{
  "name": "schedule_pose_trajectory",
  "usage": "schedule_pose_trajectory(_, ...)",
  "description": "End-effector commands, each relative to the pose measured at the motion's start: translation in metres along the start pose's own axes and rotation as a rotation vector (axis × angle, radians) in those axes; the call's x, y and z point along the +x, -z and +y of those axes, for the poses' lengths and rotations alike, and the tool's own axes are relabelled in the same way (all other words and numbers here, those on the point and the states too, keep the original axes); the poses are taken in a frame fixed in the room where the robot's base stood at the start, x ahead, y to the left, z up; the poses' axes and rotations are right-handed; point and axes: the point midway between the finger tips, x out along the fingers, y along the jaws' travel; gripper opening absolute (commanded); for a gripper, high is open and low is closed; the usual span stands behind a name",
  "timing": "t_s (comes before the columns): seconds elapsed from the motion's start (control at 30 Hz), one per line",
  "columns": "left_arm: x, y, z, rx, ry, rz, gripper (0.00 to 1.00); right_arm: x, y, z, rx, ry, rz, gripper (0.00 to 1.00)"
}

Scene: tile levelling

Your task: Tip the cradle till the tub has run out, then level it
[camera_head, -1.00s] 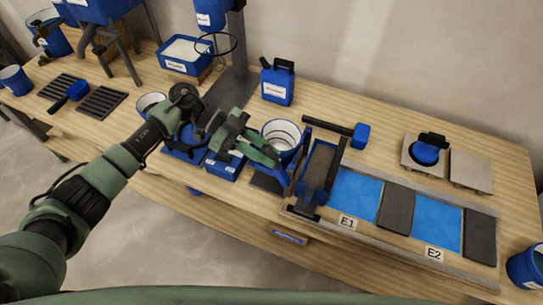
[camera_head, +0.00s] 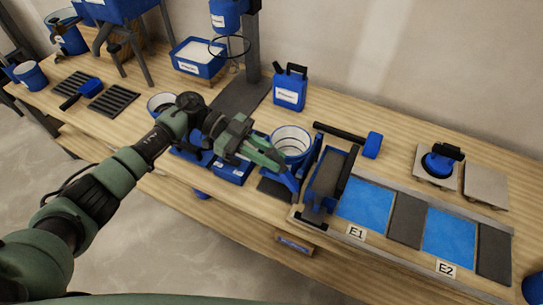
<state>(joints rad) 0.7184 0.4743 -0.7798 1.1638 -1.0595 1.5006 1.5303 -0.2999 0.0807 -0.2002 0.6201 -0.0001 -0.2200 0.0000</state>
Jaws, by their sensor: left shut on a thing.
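The tub (camera_head: 291,140) is a blue, white-lined round bucket near the middle of the bench. Its mouth faces up and it looks about upright; I cannot tell how much is inside. The blue cradle (camera_head: 291,181) shows as blue bars beside and in front of the tub. My left gripper (camera_head: 272,160) comes in from the left, its green fingers shut on the cradle at the tub's near left side. The fingers hide part of the cradle and the exact grip. My right gripper is not in view.
Right of the cradle are a grey trough (camera_head: 327,174) and a tray with blue and dark panels marked E1 (camera_head: 356,232) and E2 (camera_head: 446,268). A blue block (camera_head: 232,170) stands below my wrist.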

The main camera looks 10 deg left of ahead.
Motion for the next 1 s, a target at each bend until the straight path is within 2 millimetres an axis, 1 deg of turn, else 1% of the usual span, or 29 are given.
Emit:
schedule_pose_trajectory(0.03,-0.002,0.000,-0.001,0.001,0.006,0.001,0.00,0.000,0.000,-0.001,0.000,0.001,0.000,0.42)
schedule_pose_trajectory(0.07,-0.002,0.000,-0.001,0.001,0.006,0.000,0.25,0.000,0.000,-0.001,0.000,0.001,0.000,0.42)
schedule_pose_trajectory(0.1,-0.002,0.000,-0.001,0.001,0.005,0.000,0.37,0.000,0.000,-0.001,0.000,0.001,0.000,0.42)
schedule_pose_trajectory(0.13,-0.002,0.000,-0.001,0.001,0.005,0.000,0.42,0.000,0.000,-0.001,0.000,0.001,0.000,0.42)
schedule_pose_trajectory(0.43,-0.001,-0.001,0.000,-0.001,0.002,-0.001,0.42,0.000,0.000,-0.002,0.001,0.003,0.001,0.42)
schedule_pose_trajectory(0.53,-0.007,-0.001,-0.001,0.000,0.003,-0.002,0.42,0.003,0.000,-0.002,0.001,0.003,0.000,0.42)
schedule_pose_trajectory(0.67,-0.028,-0.003,-0.001,-0.002,0.006,-0.004,0.42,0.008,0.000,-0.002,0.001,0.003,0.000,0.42)
schedule_pose_trajectory(0.8,-0.052,-0.003,-0.001,-0.002,0.006,-0.003,0.42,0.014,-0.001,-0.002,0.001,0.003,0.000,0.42)
schedule_pose_trajectory(0.9,-0.066,-0.003,-0.001,-0.001,0.005,-0.002,0.42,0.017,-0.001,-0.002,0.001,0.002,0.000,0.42)
schedule_pose_trajectory(1.0,-0.076,-0.002,-0.001,0.000,0.005,-0.002,0.42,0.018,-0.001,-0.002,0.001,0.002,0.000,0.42)
